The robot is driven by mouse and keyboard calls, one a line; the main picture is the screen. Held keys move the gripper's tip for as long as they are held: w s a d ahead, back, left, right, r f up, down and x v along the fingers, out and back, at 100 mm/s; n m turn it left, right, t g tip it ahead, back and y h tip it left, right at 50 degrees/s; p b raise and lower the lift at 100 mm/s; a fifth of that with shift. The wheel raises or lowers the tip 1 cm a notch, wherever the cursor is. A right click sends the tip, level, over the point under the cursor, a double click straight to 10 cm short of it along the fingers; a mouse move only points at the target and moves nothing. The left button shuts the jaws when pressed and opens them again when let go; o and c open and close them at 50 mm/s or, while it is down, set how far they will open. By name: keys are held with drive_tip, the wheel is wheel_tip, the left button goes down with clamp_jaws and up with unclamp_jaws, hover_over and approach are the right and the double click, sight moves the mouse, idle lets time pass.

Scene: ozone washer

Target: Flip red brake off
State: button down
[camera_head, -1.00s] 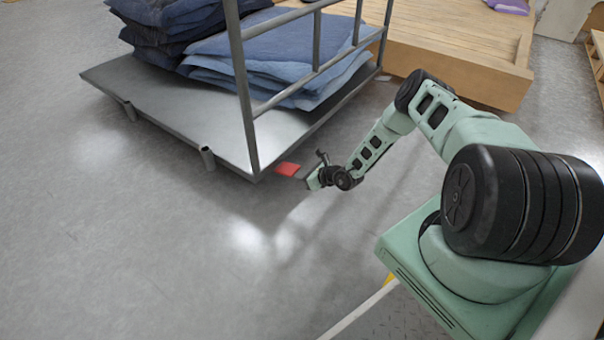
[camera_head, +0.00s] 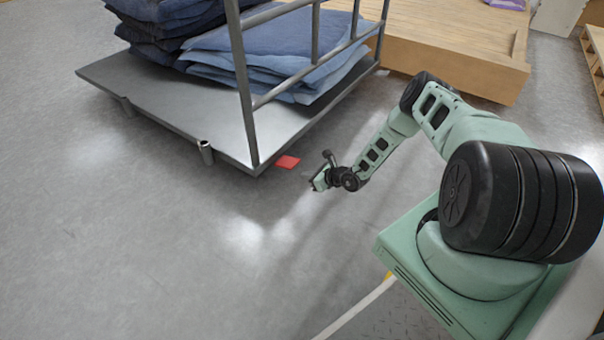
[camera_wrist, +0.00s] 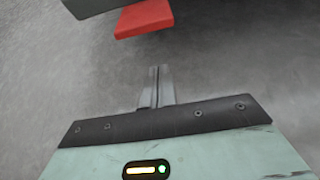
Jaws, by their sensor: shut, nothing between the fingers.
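The red brake (camera_head: 288,162) is a small flat red pedal that sticks out from under the near right corner of the metal cart (camera_head: 170,115). In the wrist view the red brake (camera_wrist: 143,18) is at the top, under the dark edge of the cart (camera_wrist: 92,5). My gripper (camera_head: 315,185) is low over the floor, just right of and a little nearer than the brake. In the wrist view my gripper (camera_wrist: 158,72) has its fingers together and empty, pointing toward the brake, with a gap between them.
Folded blue fabric (camera_head: 270,50) is stacked on the cart behind its upright rail frame (camera_head: 241,85). A wooden pallet (camera_head: 450,55) stands behind at the upper right. The grey floor (camera_head: 150,240) in front of the cart is clear.

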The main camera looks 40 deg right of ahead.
drive_tip(key=p+v, duration=0.3)
drive_tip(key=v, duration=0.5)
drive_tip(key=shift+r+p, duration=0.3)
drive_tip(key=shift+r, duration=0.05)
